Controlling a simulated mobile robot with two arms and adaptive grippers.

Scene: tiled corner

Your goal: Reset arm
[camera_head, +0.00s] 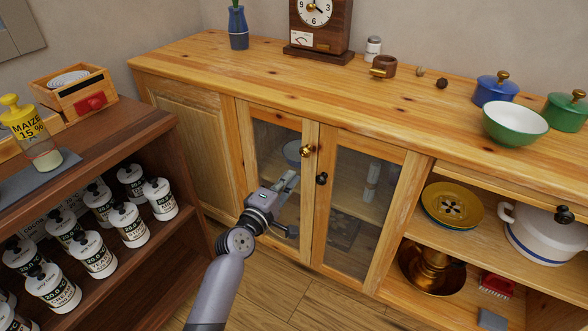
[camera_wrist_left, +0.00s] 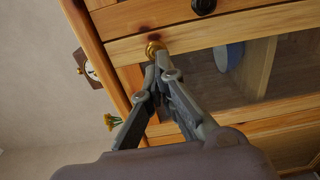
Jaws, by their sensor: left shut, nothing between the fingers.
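My left gripper (camera_head: 287,181) is in front of the glass doors of the wooden sideboard, below and left of the brass knob (camera_head: 306,151). Its fingers are together with nothing between them. In the left wrist view the fingertips (camera_wrist_left: 159,62) appear just below the brass knob (camera_wrist_left: 154,48); whether they touch it I cannot tell. The left glass door (camera_head: 275,185) and the right glass door (camera_head: 352,205) look shut. A black knob (camera_head: 321,179) is on the right door. My right gripper is in neither view.
A dark wooden shelf (camera_head: 150,130) with several labelled canisters stands at the left, close to my left arm. The sideboard top (camera_head: 330,80) holds a clock (camera_head: 318,25), a vase (camera_head: 237,28), blue pot (camera_head: 495,88) and green bowl (camera_head: 515,121). Floor (camera_head: 265,295) shows before the doors.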

